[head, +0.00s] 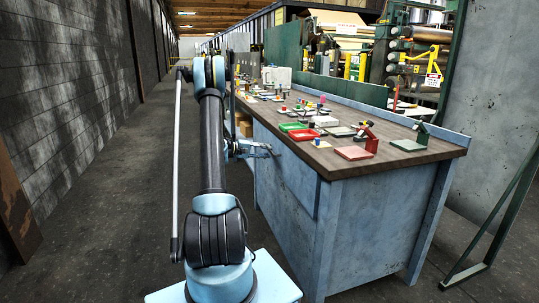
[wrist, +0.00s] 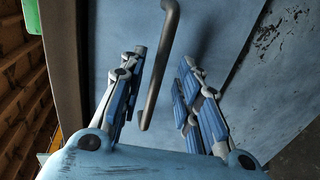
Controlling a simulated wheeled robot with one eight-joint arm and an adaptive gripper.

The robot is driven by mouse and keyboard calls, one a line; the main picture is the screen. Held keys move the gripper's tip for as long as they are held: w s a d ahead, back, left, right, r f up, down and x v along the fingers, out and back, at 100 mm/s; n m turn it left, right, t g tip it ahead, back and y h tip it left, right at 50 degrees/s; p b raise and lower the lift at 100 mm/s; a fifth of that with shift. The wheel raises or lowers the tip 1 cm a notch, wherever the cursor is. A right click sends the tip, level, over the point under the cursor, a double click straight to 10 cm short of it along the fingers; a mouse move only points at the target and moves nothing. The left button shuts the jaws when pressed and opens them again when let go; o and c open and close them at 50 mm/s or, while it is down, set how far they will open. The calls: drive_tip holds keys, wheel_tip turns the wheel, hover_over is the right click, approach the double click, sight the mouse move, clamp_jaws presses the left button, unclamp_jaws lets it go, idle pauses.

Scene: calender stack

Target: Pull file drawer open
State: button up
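The file drawer has a flat blue-grey front (wrist: 222,30) on the side of the workbench; the head view shows the bench's front panels (head: 285,170), and the drawer looks flush there. Its dark metal bar handle (wrist: 157,75) runs between my fingers in the wrist view. My gripper (wrist: 163,57) is open, with one blue-padded finger on each side of the handle. Gaps show on both sides, so neither finger appears to touch it. In the head view my gripper (head: 264,150) is close against the bench front, and the handle is too small to make out.
The workbench top (head: 330,165) carries several small items, including a green tray (head: 293,126) and a red tray (head: 304,134). A brick wall (head: 65,90) stands at left. Open floor (head: 110,210) lies between wall and bench. A green metal frame (head: 497,215) stands at right.

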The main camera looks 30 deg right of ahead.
sight(270, 151)
drive_tip(key=shift+x, duration=1.6)
clamp_jaws()
